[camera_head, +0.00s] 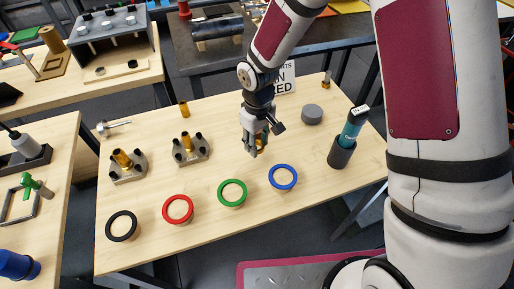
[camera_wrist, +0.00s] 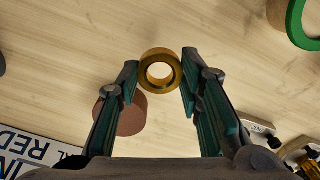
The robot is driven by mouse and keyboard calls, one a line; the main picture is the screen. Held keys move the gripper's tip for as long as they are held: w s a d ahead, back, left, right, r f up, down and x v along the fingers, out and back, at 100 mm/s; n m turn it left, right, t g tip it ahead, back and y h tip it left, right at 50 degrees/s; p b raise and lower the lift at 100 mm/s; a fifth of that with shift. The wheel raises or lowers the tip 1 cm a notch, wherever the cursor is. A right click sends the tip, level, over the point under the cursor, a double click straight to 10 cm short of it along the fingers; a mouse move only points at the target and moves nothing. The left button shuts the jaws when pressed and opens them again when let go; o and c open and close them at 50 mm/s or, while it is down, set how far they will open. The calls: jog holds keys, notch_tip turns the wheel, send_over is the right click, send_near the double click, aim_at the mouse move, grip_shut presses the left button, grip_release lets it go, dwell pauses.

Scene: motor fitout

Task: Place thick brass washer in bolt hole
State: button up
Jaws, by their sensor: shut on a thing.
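The thick brass washer (camera_wrist: 160,71) is a gold ring with a round hole, held between the fingertips of my gripper (camera_wrist: 161,75) in the wrist view. In the head view my gripper (camera_head: 256,150) points down over the wooden table, and a little brass (camera_head: 261,143) shows at its fingers. Two grey metal blocks, a left one (camera_head: 128,174) and a right one (camera_head: 190,155), stand to the left of my gripper. Each carries a brass cylinder and dark bolts at its corners. I cannot tell which opening is the bolt hole.
Black (camera_head: 121,239), red (camera_head: 178,222), green (camera_head: 232,206) and blue (camera_head: 283,189) rings line the table's front. A grey disc (camera_head: 312,114) and a teal bottle in a dark cup (camera_head: 341,153) are at the right.

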jog(key=shift+f, duration=1.65)
jog(key=shift+f, duration=0.1)
jog(key=o, duration=1.2)
notch_tip(320, 180, up, 12)
jog(key=shift+r, duration=0.15)
